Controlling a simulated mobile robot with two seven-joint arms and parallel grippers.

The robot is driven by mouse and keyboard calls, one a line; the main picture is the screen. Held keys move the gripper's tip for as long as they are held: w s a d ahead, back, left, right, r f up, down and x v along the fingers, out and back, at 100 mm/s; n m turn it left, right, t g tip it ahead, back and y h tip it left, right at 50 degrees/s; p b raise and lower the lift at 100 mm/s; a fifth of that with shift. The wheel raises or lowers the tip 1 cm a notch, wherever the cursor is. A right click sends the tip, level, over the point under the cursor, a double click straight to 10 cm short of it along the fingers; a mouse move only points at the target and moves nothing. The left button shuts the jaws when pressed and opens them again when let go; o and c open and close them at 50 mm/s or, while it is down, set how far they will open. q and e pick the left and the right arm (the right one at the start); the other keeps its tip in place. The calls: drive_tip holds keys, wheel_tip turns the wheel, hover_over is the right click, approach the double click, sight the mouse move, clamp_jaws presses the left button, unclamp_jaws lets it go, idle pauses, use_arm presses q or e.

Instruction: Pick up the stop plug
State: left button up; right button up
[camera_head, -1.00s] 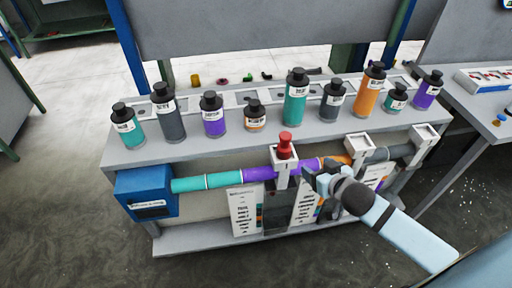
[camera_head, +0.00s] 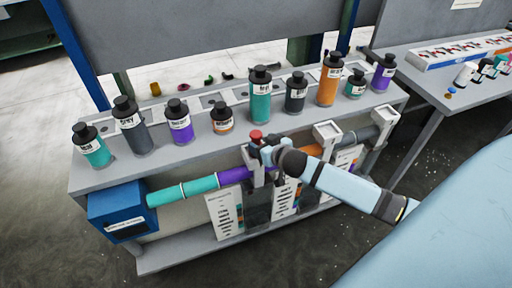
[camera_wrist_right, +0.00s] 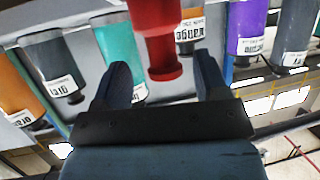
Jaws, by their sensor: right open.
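The red stop plug (camera_head: 256,134) stands in a white square holder on the front of the bench, at the colored pipe; my right gripper partly hides it. In the right wrist view, the red plug (camera_wrist_right: 154,30) reaches in between the two dark fingers of my right gripper (camera_wrist_right: 160,70). The fingers are apart, with gaps to the plug on both sides. In the head view, my right gripper (camera_head: 264,151) is right at the plug. My left gripper is not in view.
Several labelled bottles, such as a teal one (camera_head: 261,100) and an orange one (camera_head: 329,80), stand on the bench top (camera_head: 160,165) behind the plug. A blue box (camera_head: 118,210) sits at the pipe's left end. A second white holder (camera_head: 327,131) is to the right.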

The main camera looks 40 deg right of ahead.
sight(259, 141)
drive_tip(key=x, duration=0.4)
drive_tip(key=shift+w+a+p, duration=0.1)
drive_tip(key=shift+w+p, duration=0.15)
drive_tip(key=shift+p, duration=0.05)
drive_tip(key=shift+c, duration=0.5)
clamp_jaws()
drive_tip(key=shift+r, duration=0.1)
